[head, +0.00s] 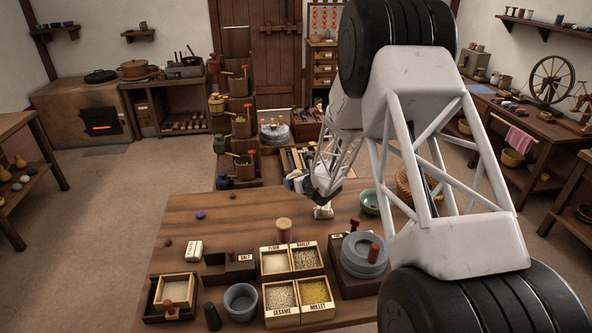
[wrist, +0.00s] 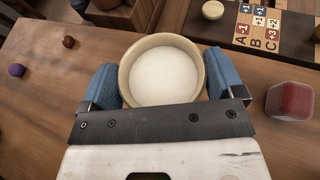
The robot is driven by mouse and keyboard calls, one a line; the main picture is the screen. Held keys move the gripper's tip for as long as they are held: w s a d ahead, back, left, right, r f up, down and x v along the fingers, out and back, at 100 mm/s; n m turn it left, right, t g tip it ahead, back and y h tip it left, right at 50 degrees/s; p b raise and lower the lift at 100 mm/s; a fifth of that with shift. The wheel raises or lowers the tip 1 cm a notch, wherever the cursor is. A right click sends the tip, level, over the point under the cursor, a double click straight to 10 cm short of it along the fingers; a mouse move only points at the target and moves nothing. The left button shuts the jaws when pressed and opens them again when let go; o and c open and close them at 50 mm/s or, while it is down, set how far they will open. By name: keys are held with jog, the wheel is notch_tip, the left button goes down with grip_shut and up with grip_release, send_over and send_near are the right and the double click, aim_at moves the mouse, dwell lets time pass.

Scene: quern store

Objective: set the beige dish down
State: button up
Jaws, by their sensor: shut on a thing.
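The beige dish (wrist: 126,76) is round, with a pale rim and a smooth white inside, and it sits between the two blue fingers of my gripper (wrist: 162,78) in the wrist view. The fingers press on its left and right sides. In the head view my gripper (head: 322,203) is low over the far part of the wooden table (head: 235,210), with a small pale thing (head: 323,212) under it, likely the dish. My arm covers much of the right side. Whether the dish's underside touches the table cannot be told.
A green bowl (head: 371,202) stands right of my gripper. Grain boxes (head: 281,299), a grey quern (head: 364,255) and a grey bowl (head: 241,302) fill the near table. A purple ball (head: 201,215) lies left. A red block (wrist: 290,101) shows in the wrist view. Table left of my gripper is mostly bare.

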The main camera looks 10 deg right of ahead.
jog(key=s+a+r+n+g+y, duration=0.15)
jog(key=a+n+g+y, duration=0.35)
jog(key=a, duration=0.6)
jog(key=n+g, duration=1.7)
jog(key=n, duration=0.1)
send_over(239, 244)
jog(key=shift+f+h, duration=0.3)
jog(key=shift+f, duration=0.15)
jog(key=shift+f, duration=0.15)
jog(key=shift+f, duration=3.2)
jog(key=shift+f, duration=0.65)
jog(key=o, duration=0.8)
jog(key=shift+c, duration=0.2)
